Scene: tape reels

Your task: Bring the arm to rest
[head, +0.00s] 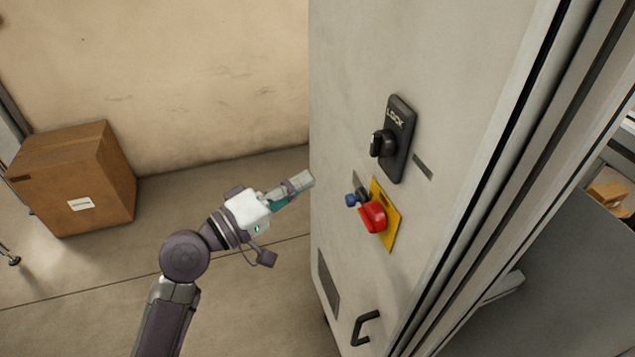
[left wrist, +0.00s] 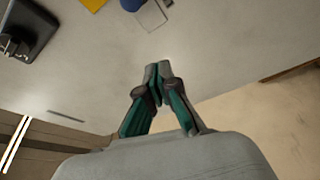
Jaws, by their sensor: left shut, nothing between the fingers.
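My left arm comes in from the lower left in the head view. Its left gripper (head: 304,181) is near the left edge of a tall grey cabinet (head: 440,60), left of the cabinet's controls. In the left wrist view the gripper's fingertips (left wrist: 158,70) are together with nothing between them, in front of the cabinet's pale panel (left wrist: 200,35). I cannot tell whether the fingertips touch the panel. My right gripper is not in either view.
The cabinet carries a black LOCK switch (head: 398,138), a red button (head: 373,216) on a yellow plate (head: 391,226), a blue knob (head: 351,200) and a black handle (head: 365,328). A cardboard box (head: 72,180) stands by the wall at left. Open floor (head: 255,310) lies between.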

